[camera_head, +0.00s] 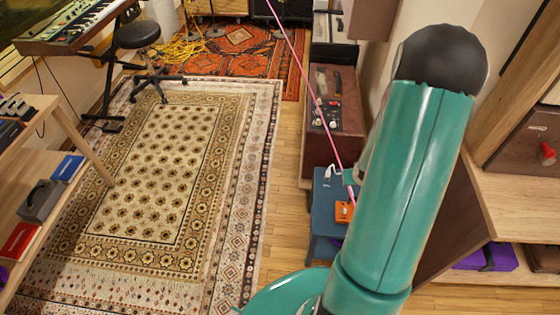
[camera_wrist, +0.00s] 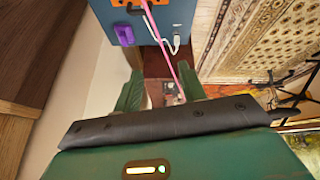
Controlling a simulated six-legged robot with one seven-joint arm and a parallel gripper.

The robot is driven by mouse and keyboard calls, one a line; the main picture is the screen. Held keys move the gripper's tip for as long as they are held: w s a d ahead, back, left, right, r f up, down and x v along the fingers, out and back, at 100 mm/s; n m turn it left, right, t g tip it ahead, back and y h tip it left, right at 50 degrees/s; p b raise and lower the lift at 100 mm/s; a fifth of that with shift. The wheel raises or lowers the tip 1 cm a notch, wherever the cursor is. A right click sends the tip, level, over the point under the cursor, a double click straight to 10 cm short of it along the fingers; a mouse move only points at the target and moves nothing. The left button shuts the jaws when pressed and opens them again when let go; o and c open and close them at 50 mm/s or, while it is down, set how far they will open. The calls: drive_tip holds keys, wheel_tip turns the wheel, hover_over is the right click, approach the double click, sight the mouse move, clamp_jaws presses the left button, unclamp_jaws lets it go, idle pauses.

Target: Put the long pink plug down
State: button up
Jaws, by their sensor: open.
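The long pink plug shows as a thin straight pink line (camera_head: 308,88) in the head view, running from the top edge down to an orange box (camera_head: 344,212) on a blue stand (camera_head: 322,230). In the wrist view the pink line (camera_wrist: 163,45) runs from the orange box (camera_wrist: 128,3) down between my fingers, nearer the right one. My gripper (camera_wrist: 160,82) is open, its two green fingers apart. I cannot tell whether the line touches a finger. In the head view my arm hides most of the gripper.
A white plug and cable (camera_wrist: 175,43) and a purple object (camera_wrist: 124,34) are on the blue stand. A dark red case (camera_head: 335,112) stands behind it. Wooden shelving (camera_head: 520,205) is close on the right. The patterned rug (camera_head: 165,170) at left is largely clear.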

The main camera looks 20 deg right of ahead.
drive_tip(key=w+a+r+n, duration=0.1)
drive_tip(key=w+a+r, duration=0.1)
drive_tip(key=a+r, duration=0.65)
drive_tip(key=w+a+r+n, duration=0.15)
drive_tip(key=a+r, duration=0.45)
drive_tip(key=r, duration=0.6)
drive_tip(key=s+a+r+y, duration=0.2)
drive_tip(key=s+a+r, duration=0.2)
drive_tip(key=a+r, duration=0.5)
drive_tip(key=shift+s+a+t, duration=0.35)
drive_tip(key=shift+a+t, duration=0.05)
drive_tip(key=shift+a, duration=0.2)
drive_tip(key=shift+o, duration=0.5)
drive_tip(key=s+a+r+n+y, duration=0.1)
drive_tip(key=s+a+r, duration=0.3)
drive_tip(key=s+a, duration=0.2)
drive_tip(key=shift+s+a+r, duration=0.3)
drive_tip(key=shift+s+a, duration=0.05)
drive_tip(key=shift+s, duration=0.3)
drive_tip(key=shift+n, duration=0.25)
drive_tip(key=shift+c, duration=1)
drive_tip(key=shift+d, duration=0.25)
